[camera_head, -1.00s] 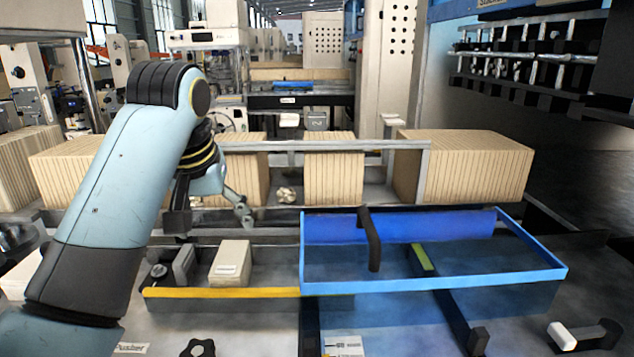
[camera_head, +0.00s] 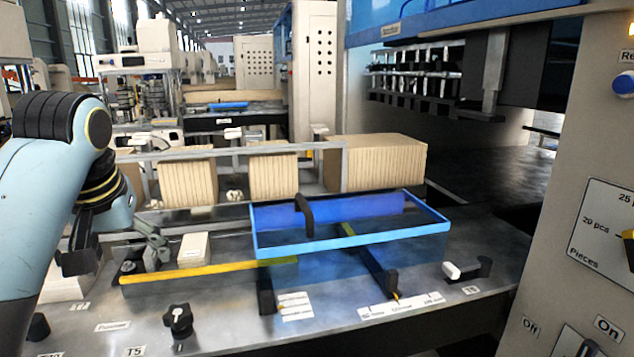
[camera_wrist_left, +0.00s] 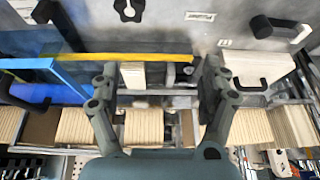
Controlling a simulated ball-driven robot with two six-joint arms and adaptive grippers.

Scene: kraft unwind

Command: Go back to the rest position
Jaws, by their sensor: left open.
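My left arm comes in from the left in the head view. Its gripper (camera_head: 148,245) hangs over the left part of the machine bed, left of a small cream block (camera_head: 194,249). In the left wrist view the two fingers of this gripper (camera_wrist_left: 158,78) stand wide apart, with nothing held between them. The cream block (camera_wrist_left: 133,76) shows beyond the fingers, close to one fingertip in the picture. My right gripper is in neither view.
Stacks of kraft sheets (camera_head: 380,163) line the rail behind. Black knobs (camera_head: 178,319) sit in front. A control panel (camera_head: 600,230) stands at the right.

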